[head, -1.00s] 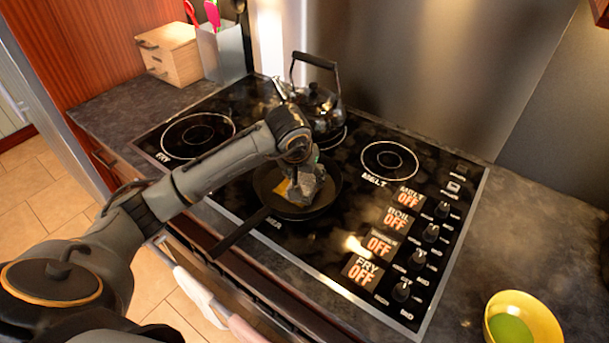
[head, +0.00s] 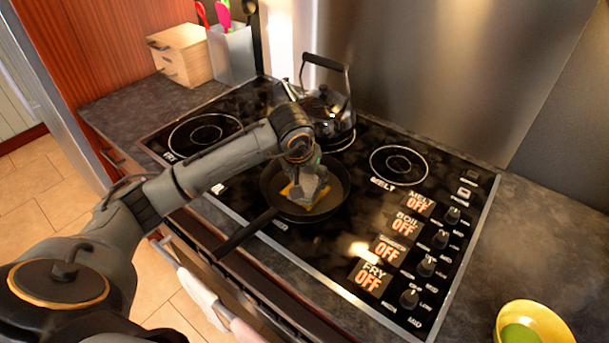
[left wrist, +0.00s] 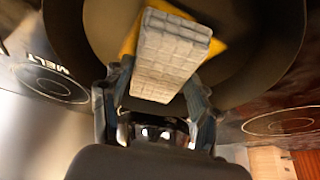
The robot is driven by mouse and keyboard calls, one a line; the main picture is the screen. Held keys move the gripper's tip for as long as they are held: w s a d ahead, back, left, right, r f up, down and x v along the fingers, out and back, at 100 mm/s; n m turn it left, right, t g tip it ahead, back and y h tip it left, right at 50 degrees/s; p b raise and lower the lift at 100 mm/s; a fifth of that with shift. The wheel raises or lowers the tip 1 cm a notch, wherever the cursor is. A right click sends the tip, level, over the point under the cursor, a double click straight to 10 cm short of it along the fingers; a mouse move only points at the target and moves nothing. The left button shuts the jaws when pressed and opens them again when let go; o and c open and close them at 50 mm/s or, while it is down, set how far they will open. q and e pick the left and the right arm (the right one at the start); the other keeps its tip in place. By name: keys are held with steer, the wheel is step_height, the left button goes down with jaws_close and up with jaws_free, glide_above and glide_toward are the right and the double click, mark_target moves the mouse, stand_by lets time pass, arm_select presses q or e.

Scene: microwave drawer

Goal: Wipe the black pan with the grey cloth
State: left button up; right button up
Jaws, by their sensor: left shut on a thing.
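The black pan (head: 337,199) sits on the cooktop, its handle pointing toward the front left. My left gripper (head: 308,180) points down inside the pan. In the left wrist view my left gripper (left wrist: 160,85) is shut on the grey cloth (left wrist: 170,55), which looks like a pale grey block with a grid pattern. A yellow-orange patch (left wrist: 218,48) shows around the cloth's edges; I cannot tell whether it belongs to the cloth or lies in the pan. The dark pan (left wrist: 265,45) fills the background there. Contact between cloth and pan is hidden. My right gripper is not in view.
A kettle (head: 325,110) stands behind the pan, close to my left wrist. The cooktop knobs (head: 440,239) are to the right. A yellow bowl (head: 535,318) is on the counter at the front right. A wooden box (head: 182,54) and a utensil holder (head: 231,52) stand at the back left.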

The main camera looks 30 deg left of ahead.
arm_select(q)
steer(key=shift+s+d+f, duration=0.15)
steer(key=shift+s+d, duration=0.05)
steer(key=shift+d, duration=0.6)
steer(key=shift+w+a+b, duration=0.1)
steer(key=shift+a+b, duration=0.2)
steer(key=shift+a, duration=0.35)
steer(key=shift+w+a, duration=0.1)
steer(key=shift+a, duration=0.65)
steer(key=shift+d, duration=1.4)
steer(key=shift+a+b, duration=0.7)
steer(key=shift+a, duration=0.7)
steer(key=shift+s+d, duration=0.2)
steer(key=shift+d, duration=1.25)
